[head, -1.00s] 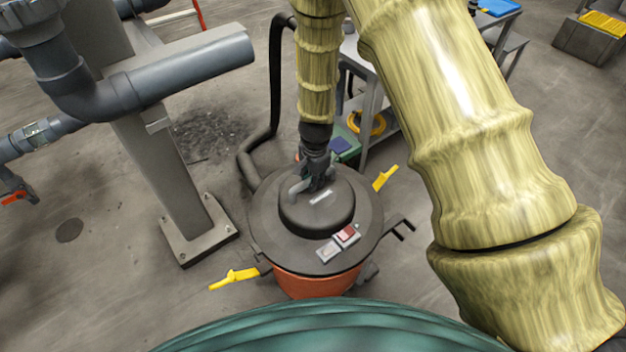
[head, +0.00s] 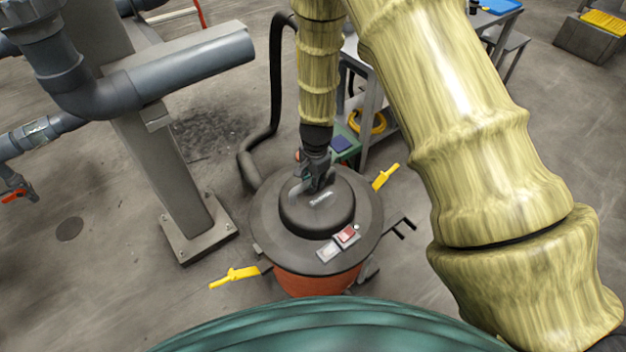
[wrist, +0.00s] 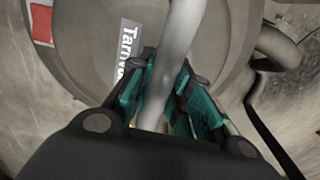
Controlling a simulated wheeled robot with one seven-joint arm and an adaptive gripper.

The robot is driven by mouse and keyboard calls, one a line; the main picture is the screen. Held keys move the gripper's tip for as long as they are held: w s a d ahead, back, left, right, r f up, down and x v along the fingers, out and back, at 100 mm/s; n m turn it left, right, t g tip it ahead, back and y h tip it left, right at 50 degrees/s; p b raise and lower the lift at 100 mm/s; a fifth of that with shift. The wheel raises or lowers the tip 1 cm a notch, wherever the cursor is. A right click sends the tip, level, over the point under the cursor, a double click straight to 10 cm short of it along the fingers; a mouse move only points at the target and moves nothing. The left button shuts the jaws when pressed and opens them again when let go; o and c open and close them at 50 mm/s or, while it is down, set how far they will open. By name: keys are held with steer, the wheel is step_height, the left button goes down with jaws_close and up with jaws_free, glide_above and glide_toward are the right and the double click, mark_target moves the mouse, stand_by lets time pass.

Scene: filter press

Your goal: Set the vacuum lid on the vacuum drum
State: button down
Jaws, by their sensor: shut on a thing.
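The dark grey vacuum lid (head: 268,225) has a raised round motor housing, a label and a red switch. It is over the orange vacuum drum (head: 315,282) and covers its top; whether it rests fully on the rim I cannot tell. My gripper (head: 314,182) is above the housing, shut on the lid's grey handle. In the wrist view my gripper's teal-padded fingers (wrist: 168,92) sit either side of the handle (wrist: 182,45), with the lid (wrist: 90,50) beneath. The drum's inside is hidden.
Yellow latches stand out at the drum's left (head: 236,276) and right (head: 385,177). A black hose (head: 272,110) curves behind. A grey post (head: 170,180) with pipes (head: 190,72) stands left. A bench (head: 375,115) is behind right. Floor is open at the lower left.

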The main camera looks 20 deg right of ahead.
steer(key=shift+w+f, duration=0.1)
steer(key=shift+f, duration=0.7)
steer(key=c, duration=1.2)
jaws_free()
steer(key=shift+c, duration=0.2)
steer(key=shift+f, duration=0.1)
